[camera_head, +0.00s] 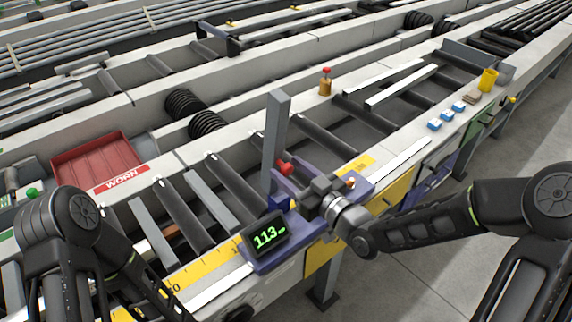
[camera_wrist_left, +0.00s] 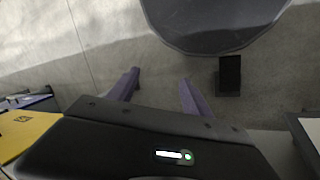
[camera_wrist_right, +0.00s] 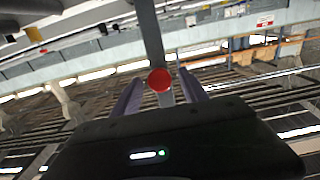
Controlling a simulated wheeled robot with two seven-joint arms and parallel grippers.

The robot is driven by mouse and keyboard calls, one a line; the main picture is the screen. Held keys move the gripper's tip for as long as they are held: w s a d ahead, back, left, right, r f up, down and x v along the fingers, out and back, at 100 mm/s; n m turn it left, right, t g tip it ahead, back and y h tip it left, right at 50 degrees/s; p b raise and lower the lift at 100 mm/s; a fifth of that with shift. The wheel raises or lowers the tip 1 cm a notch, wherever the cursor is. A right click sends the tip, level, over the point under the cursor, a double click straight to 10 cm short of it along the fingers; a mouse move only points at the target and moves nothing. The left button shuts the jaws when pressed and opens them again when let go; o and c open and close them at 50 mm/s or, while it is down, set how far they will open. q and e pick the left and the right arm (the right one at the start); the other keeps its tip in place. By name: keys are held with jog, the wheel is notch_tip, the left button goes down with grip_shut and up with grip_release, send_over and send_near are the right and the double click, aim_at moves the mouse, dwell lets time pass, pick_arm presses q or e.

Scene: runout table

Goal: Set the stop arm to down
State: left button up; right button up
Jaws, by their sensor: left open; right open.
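The stop arm (camera_head: 276,130) is a grey bar standing upright over the roller table, on a purple carriage (camera_head: 262,258) with a display reading about 113. A red knob (camera_head: 285,168) sits low on the arm. My right gripper (camera_head: 287,181) is open at the knob. In the right wrist view the red knob (camera_wrist_right: 160,80) lies between the open fingers (camera_wrist_right: 160,95), with the grey arm (camera_wrist_right: 149,30) behind it; I cannot tell whether they touch. My left gripper is hidden in the head view; in the left wrist view its fingers (camera_wrist_left: 158,90) are open and empty above the floor.
A yellow scale (camera_head: 195,272) runs along the table's front rail. A red bin marked WORN (camera_head: 95,160) stands at the left. Blue and white blocks (camera_head: 440,120), a yellow cup (camera_head: 488,79) and a red-topped piece (camera_head: 326,82) stand on the rails at the right.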

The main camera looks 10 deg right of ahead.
jog(key=shift+x, duration=0.8)
grip_shut()
dwell(0.9)
